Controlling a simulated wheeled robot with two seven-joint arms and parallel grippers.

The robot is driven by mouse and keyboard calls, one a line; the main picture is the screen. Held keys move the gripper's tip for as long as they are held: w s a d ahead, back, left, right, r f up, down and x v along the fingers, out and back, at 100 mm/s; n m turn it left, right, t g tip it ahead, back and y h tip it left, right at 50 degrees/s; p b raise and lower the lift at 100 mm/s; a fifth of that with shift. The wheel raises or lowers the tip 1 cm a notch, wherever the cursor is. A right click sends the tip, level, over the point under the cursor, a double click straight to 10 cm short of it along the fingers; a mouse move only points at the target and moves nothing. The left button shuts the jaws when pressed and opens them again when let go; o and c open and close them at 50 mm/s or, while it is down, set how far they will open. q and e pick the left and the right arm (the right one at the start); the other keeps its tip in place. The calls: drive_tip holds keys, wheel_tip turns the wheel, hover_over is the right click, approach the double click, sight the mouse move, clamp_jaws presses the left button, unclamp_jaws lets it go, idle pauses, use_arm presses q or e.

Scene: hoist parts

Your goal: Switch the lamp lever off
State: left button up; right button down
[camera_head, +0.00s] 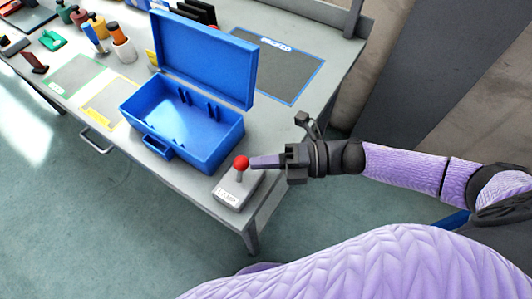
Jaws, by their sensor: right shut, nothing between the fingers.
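The lamp lever (241,164) has a red ball knob on a short stalk. It stands on a grey box (234,193) with a white label at the table's front right corner. My right gripper (256,162) is shut and empty, pointing left. Its fingertips are right beside the red knob on its right side; I cannot tell whether they touch it. The lever looks close to upright, with the lower stalk in view. My left gripper is not in view.
An open blue toolbox (190,152) with a raised lid stands left of the lever box. The grey table (285,130) has a dark marked area (283,70) behind. Bottles and small tools stand at the far left.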

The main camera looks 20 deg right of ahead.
drive_tip(key=r+n+p, duration=0.1)
drive_tip(key=p, duration=0.1)
drive_tip(key=a+h+p, duration=0.1)
drive_tip(key=shift+s+r+n+p, duration=0.35)
drive_tip(key=shift+s+n, duration=0.05)
drive_tip(key=n+h+p, duration=0.1)
drive_tip(key=s+a+h+p, duration=0.1)
drive_tip(key=p, duration=0.1)
drive_tip(key=shift+a+f+n, duration=0.15)
drive_tip(key=shift+n, duration=0.25)
drive_tip(key=shift+f, duration=0.15)
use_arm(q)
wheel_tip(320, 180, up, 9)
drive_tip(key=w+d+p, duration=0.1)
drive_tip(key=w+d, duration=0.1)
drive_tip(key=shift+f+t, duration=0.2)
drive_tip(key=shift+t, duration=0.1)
use_arm(e)
drive_tip(key=shift+r, duration=0.8)
drive_tip(key=shift+w, duration=0.1)
